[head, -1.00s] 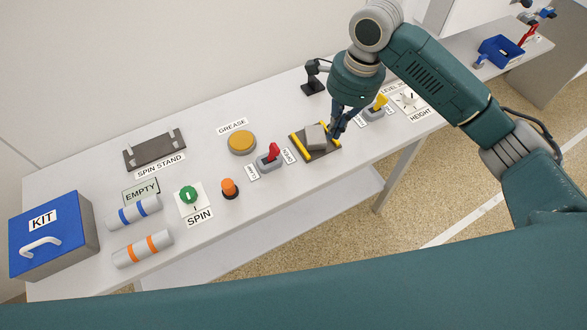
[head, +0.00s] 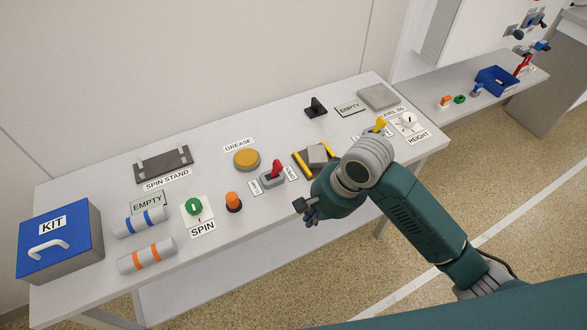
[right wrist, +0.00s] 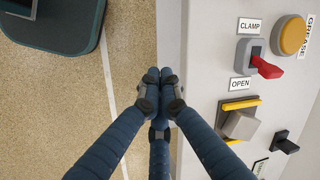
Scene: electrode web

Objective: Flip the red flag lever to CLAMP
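The red flag lever (head: 276,169) stands on a small grey base between a CLAMP label (head: 255,187) on its left and an OPEN label (head: 291,173) on its right. In the right wrist view the red flag (right wrist: 267,68) leans toward the OPEN label (right wrist: 240,84), away from the CLAMP label (right wrist: 253,25). My right gripper (head: 308,212) is off the table's front edge, in front of and right of the lever, apart from it. In the right wrist view its fingertips (right wrist: 160,84) are drawn together with nothing between them. My left gripper is out of view.
A grey block in a yellow-railed holder (head: 317,155) sits right of the lever. A yellow GREASE button (head: 246,159) is behind it, an orange button (head: 233,202) left. A yellow lever (head: 380,124) is farther right. Floor is open before the table.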

